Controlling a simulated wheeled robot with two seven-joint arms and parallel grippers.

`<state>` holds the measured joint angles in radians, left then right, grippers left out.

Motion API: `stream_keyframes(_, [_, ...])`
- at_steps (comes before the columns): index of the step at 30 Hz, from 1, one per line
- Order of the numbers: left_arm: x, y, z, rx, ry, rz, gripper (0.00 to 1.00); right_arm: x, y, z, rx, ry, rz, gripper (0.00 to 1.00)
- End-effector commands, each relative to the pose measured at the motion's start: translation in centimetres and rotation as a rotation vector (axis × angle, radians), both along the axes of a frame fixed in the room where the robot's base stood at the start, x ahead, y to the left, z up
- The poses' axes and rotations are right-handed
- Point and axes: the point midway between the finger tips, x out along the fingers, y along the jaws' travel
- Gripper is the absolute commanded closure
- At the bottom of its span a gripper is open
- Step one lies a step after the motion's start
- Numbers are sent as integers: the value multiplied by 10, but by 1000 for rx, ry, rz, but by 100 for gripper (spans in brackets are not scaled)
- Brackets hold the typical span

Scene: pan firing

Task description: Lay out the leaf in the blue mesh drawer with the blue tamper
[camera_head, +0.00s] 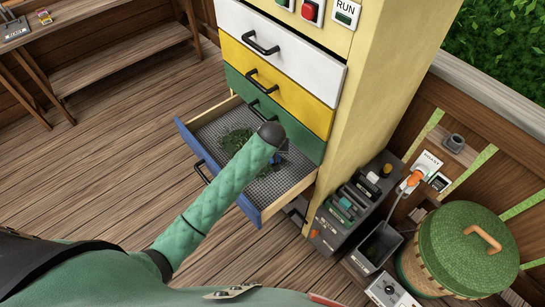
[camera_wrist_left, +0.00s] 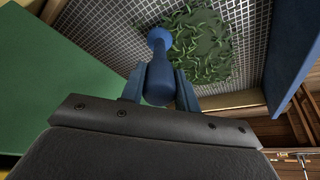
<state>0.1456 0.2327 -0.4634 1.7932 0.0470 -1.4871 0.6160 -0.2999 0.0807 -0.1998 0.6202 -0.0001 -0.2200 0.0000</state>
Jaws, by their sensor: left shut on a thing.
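The blue mesh drawer (camera_head: 188,140) is pulled out at the bottom of the cabinet. Green leaf (camera_head: 232,137) lies in a loose patch on its mesh floor; in the left wrist view the leaf (camera_wrist_left: 205,48) is a rough square of curled strands with bare mesh around it. My left gripper (camera_wrist_left: 158,92) is shut on the blue tamper (camera_wrist_left: 159,72), over the drawer. The tamper's far end is beside the leaf's left edge in that view; I cannot tell whether it touches leaf or mesh. In the head view my arm hides most of the gripper and tamper. My right gripper is not in view.
Closed green (camera_head: 250,97), yellow (camera_head: 238,62) and white (camera_head: 262,28) drawers with black handles sit above the open one. To the right stand a dark rack (camera_head: 340,215) and a basket with a green lid (camera_head: 462,245). The wooden floor to the left is clear.

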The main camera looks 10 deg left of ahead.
Motion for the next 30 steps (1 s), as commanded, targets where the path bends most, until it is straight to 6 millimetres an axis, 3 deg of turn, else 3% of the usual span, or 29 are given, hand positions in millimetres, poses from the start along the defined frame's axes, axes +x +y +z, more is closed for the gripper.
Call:
stream_keyframes(2, [9, 1, 1, 0, -1, 1, 100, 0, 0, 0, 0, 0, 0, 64])
stream_keyframes(30, [-78, 67, 0, 1, 0, 0, 100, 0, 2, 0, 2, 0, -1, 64])
